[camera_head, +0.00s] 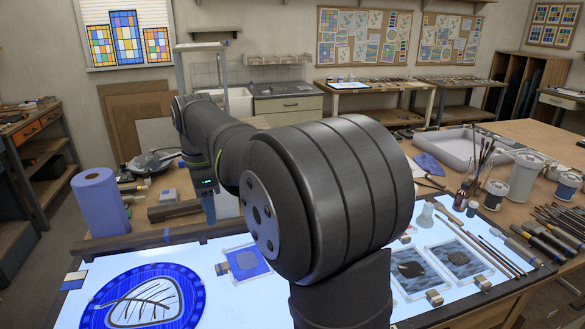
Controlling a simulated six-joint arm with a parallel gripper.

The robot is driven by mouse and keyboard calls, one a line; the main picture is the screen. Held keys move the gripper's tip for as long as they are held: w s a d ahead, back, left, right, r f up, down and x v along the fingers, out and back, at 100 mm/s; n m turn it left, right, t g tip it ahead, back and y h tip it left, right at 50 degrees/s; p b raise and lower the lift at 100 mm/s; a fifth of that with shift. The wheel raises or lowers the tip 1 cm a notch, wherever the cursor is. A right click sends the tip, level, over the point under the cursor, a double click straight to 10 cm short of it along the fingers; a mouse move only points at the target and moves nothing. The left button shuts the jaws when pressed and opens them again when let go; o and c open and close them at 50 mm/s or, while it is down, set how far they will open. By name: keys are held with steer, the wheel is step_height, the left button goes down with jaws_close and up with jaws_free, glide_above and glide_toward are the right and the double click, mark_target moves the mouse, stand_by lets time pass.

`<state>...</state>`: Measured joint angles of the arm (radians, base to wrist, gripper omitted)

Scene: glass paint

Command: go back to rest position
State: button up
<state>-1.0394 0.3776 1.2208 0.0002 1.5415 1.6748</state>
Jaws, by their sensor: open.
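My arm fills the middle of the head view, with a large dark joint in front and a forearm reaching back to the left. My gripper (207,190) shows only in part, small and dark with a green light, below the far end of the forearm. It is open and I see nothing held in it. Its fingertips are hard to make out against the things behind it.
A lit worktable holds a round blue glass panel with a leaf (150,304), a small blue square panel (247,263) and two grey panels (408,268). A blue paper roll (100,203) stands left. Jars, brushes and a white tray (462,148) crowd the right.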

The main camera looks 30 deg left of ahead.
mark_target(219, 268)
step_height(219, 268, down, 17)
steer(key=shift+f, duration=0.2)
stand_by(0.7)
steer(key=shift+r, duration=0.15)
step_height(219, 268, up, 17)
step_height(219, 268, down, 18)
steer(key=shift+r, duration=0.25)
steer(key=r, duration=0.6)
steer(key=shift+w+d+r, duration=0.1)
steer(key=shift+d+r, duration=0.2)
steer(key=shift+r, duration=0.05)
steer(key=d+r+m, duration=0.1)
steer(key=d+r, duration=0.2)
steer(key=d, duration=1)
steer(key=shift+w+d+r, duration=0.2)
steer(key=shift+d+r, duration=0.15)
steer(key=shift+r, duration=0.05)
